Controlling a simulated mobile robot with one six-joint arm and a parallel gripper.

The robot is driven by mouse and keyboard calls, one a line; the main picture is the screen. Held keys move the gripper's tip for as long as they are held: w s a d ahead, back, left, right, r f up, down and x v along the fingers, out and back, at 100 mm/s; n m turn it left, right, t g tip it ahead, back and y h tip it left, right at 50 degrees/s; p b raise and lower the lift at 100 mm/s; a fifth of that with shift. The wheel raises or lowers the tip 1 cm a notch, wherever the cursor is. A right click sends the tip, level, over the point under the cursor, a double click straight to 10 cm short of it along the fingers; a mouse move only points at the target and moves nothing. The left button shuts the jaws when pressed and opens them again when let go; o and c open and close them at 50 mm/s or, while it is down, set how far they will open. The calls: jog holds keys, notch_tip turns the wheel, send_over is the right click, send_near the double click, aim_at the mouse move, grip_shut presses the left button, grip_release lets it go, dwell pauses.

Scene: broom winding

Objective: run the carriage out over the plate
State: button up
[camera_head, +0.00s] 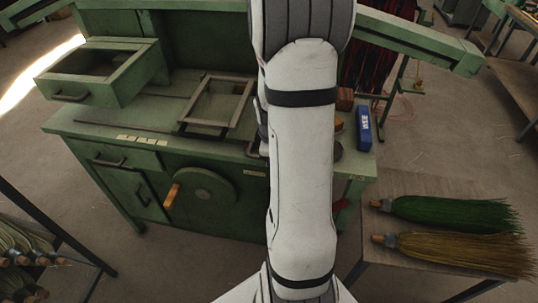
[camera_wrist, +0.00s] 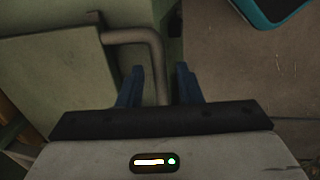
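In the head view, a rectangular frame (camera_head: 181,127), which may be the carriage, lies on the green bench top (camera_head: 75,126); my arm stands just right of it. I cannot tell which surface is the plate. In the wrist view, a bent metal handle (camera_wrist: 154,50) sticks out from a flat grey-green panel (camera_wrist: 60,75). My gripper (camera_wrist: 158,78) is open, with its two blue fingers apart. My arm hides the gripper in the head view.
An open green drawer (camera_head: 146,78) sits at the bench's back left. A handwheel (camera_head: 206,190) with an orange grip is on the bench front. A blue box (camera_head: 364,130) stands on the right end. Green and tan brooms (camera_head: 455,213) lie on a side table.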

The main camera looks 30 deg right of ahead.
jog(key=shift+o, duration=0.3)
jog(key=shift+w, duration=0.1)
jog(key=shift+a+r, duration=0.1)
jog(key=shift+r, duration=0.5)
notch_tip(320, 180, up, 6)
jog(key=s, duration=0.1)
jog(key=shift+a+r, duration=0.25)
jog(key=shift+a, duration=0.2)
